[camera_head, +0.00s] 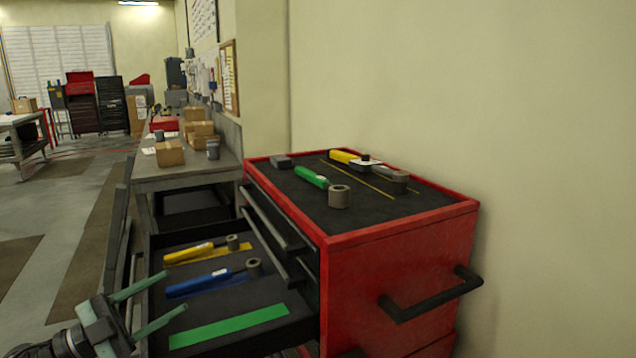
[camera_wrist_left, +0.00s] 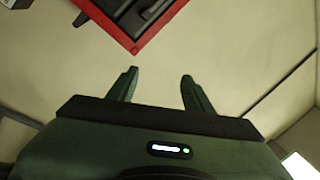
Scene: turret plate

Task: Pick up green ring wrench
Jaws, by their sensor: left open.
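The green ring wrench (camera_head: 313,178) lies on the dark top of the red tool cabinet (camera_head: 400,240), its grey ring end (camera_head: 340,196) toward the front. My left gripper (camera_head: 162,302) is open and empty at the lower left, beside the open drawer and well apart from the wrench. In the left wrist view my left gripper's two fingers (camera_wrist_left: 158,88) are spread with nothing between them. I cannot identify the green wrench in that view. My right gripper is not in view.
The open drawer (camera_head: 235,342) holds a yellow wrench (camera_head: 190,253), a blue wrench (camera_head: 200,282) and a bare green strip (camera_head: 228,326). A yellow-handled tool (camera_head: 345,157) and grey pieces lie on the cabinet top. A workbench (camera_head: 185,180) with boxes stands behind; a wall is right.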

